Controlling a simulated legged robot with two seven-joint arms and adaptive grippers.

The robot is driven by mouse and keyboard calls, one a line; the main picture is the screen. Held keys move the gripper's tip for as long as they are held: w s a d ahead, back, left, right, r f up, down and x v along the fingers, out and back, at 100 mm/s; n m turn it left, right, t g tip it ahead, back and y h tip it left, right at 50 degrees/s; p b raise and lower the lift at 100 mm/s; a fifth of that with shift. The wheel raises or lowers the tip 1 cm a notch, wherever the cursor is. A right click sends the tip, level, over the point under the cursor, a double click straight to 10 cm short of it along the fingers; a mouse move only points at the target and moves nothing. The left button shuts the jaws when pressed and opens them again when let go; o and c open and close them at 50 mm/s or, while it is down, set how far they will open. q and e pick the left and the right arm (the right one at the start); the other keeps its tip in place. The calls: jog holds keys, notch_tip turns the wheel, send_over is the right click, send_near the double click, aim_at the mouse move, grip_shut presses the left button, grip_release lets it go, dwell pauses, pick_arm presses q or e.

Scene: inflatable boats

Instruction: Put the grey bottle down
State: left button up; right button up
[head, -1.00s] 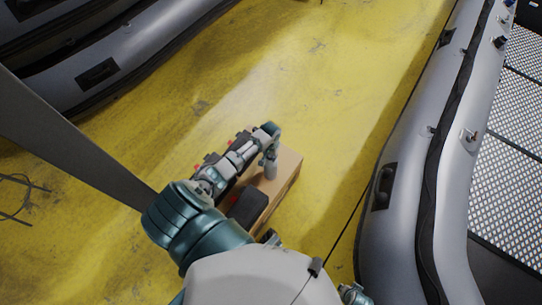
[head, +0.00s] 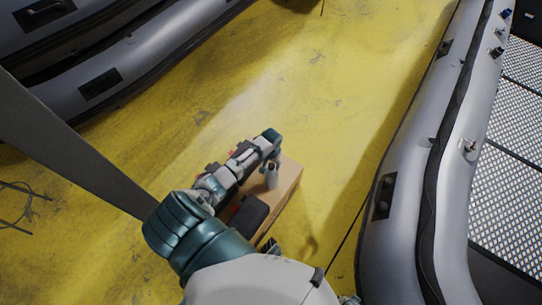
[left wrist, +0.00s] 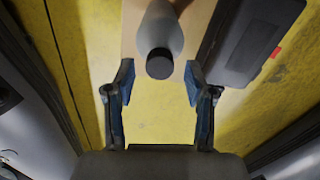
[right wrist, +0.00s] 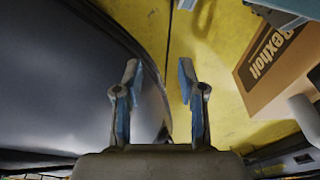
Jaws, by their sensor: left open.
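The grey bottle (head: 272,178) stands on the cardboard box (head: 288,192) in the head view, close to the box's far end. In the left wrist view the bottle (left wrist: 163,32) shows its dark cap toward the camera, just beyond the fingertips. My left gripper (head: 270,163) is at the top of the bottle in the head view. Its fingers (left wrist: 160,78) are spread, with a gap on each side of the cap. My right gripper (right wrist: 158,72) is open and empty in the right wrist view, over yellow floor beside the box (right wrist: 275,75).
A dark case (head: 248,215) lies on the box near the bottle; it also shows in the left wrist view (left wrist: 250,35). A grey inflatable boat (head: 405,190) lies to the right, and another (head: 130,65) at the upper left. Yellow floor (head: 320,90) between them is clear.

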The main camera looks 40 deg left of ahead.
pick_arm(q)
notch_tip(320, 180, up, 9)
jog(key=p, duration=0.2)
jog(key=shift+r, duration=0.2)
pick_arm(e)
jog(key=s+f, duration=0.3)
jog(key=f, duration=0.3)
jog(key=shift+s+d+f, duration=0.25)
jog(key=shift+s+f, duration=0.05)
jog(key=shift+s, duration=0.05)
pick_arm(q)
jog(key=shift+f, duration=0.1)
pick_arm(e)
jog(key=shift+d, duration=0.1)
